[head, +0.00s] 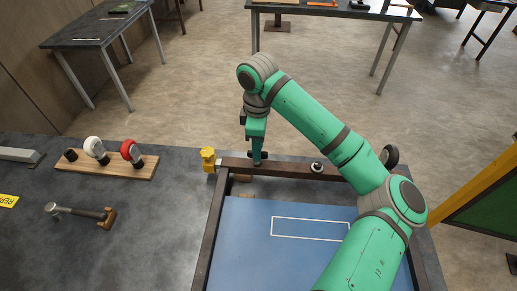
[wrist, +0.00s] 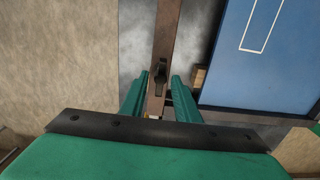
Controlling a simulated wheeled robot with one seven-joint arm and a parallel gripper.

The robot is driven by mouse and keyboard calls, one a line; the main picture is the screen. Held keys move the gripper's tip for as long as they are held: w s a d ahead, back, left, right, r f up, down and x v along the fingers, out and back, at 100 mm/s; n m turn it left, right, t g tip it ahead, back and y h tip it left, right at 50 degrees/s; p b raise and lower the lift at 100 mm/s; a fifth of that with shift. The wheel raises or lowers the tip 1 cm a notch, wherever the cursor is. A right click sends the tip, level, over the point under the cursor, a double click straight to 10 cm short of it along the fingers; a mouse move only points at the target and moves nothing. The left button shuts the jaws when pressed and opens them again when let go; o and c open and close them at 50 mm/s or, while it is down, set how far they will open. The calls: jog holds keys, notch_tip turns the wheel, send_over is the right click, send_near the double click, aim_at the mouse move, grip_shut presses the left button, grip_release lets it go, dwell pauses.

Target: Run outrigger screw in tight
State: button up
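My gripper (head: 257,158) points down over the left part of a dark brown bar (head: 290,170). In the wrist view my gripper (wrist: 161,77) has its two green fingers apart, one on each side of the bar. A small dark winged piece (wrist: 160,71), which looks like a screw handle, stands on the bar between the fingertips. I see no clear contact with it. The fingers mostly hide this piece in the head view. A yellow knob (head: 208,158) sits at the bar's left end, and a small round knob (head: 316,167) further right on it.
The bar edges a framed blue panel (head: 250,225) on the grey bench. A wooden block (wrist: 199,77) lies beside the bar. A dark wheel (head: 390,156) is at the right.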

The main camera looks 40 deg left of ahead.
notch_tip(320, 180, up, 10)
jog(key=shift+f, duration=0.15)
jog(key=shift+w, duration=0.1)
dwell(0.6)
